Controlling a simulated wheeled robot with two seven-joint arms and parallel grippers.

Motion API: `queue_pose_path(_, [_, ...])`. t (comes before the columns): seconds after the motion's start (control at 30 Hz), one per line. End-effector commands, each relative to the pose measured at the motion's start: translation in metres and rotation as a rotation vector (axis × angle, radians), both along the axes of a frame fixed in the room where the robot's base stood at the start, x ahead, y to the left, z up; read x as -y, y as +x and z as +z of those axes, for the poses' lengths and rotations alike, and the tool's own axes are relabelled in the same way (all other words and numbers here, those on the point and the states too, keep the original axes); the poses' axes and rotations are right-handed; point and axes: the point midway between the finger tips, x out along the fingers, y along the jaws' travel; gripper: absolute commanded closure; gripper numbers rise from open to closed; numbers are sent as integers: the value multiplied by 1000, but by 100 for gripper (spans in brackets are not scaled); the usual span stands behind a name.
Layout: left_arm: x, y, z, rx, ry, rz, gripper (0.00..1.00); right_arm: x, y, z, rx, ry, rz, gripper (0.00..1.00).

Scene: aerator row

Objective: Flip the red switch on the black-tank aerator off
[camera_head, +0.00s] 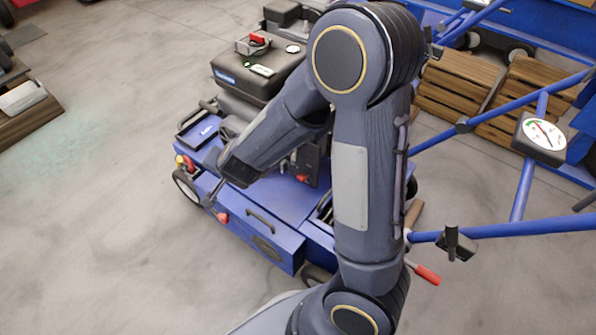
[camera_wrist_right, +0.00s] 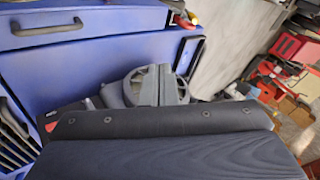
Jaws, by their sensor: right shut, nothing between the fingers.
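The aerator has a black tank (camera_head: 250,78) on top of a blue body (camera_head: 262,238). A small red part (camera_head: 222,217), which looks like the red switch, sits on the blue body's front-left face. My right gripper (camera_head: 209,197) is shut and empty, just above and left of this red part; I cannot tell whether they touch. In the right wrist view, the gripper (camera_wrist_right: 157,82) is shut in front of the blue panel (camera_wrist_right: 100,65); the red part is not clearly visible there. The switch's position cannot be read. My left gripper is not in view.
A red-and-yellow knob (camera_head: 184,164) is on the body's left corner, and a red-handled part (camera_head: 257,40) is on the tank. Wooden crates (camera_head: 462,90) and a blue frame with a dial gauge (camera_head: 543,138) stand right.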

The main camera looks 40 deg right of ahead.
Motion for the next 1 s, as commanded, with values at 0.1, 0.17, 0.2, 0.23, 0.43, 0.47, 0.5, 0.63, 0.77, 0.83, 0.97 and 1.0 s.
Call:
queue_pose_path(0.1, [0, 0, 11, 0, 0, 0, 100, 11, 3, -42, -62, -156, -149, 100])
queue_pose_path(0.17, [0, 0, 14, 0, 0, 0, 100, 21, -1, -59, -83, -248, -223, 100])
queue_pose_path(0.2, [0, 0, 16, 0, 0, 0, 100, 27, -5, -70, -93, -316, -269, 100])
queue_pose_path(0.23, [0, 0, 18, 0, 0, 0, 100, 33, -9, -77, -100, -370, -303, 100])
queue_pose_path(0.43, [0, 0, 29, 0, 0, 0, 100, 67, -46, -99, -103, -761, -494, 100])
queue_pose_path(0.47, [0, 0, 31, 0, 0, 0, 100, 71, -51, -99, -97, -816, -516, 100])
queue_pose_path(0.5, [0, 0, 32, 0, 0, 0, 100, 75, -59, -98, -88, -886, -541, 100])
queue_pose_path(0.63, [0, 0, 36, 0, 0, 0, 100, 84, -78, -93, -57, -1064, -605, 100])
queue_pose_path(0.77, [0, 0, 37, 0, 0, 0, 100, 88, -89, -88, -35, -1159, -638, 100])
queue_pose_path(0.83, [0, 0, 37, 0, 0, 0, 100, 89, -91, -87, -30, -1179, -645, 100])
queue_pose_path(0.97, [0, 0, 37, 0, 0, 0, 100, 89, -92, -87, -28, -1186, -649, 100])
queue_pose_path(1.0, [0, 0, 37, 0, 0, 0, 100, 89, -91, -87, -29, -1185, -649, 100])
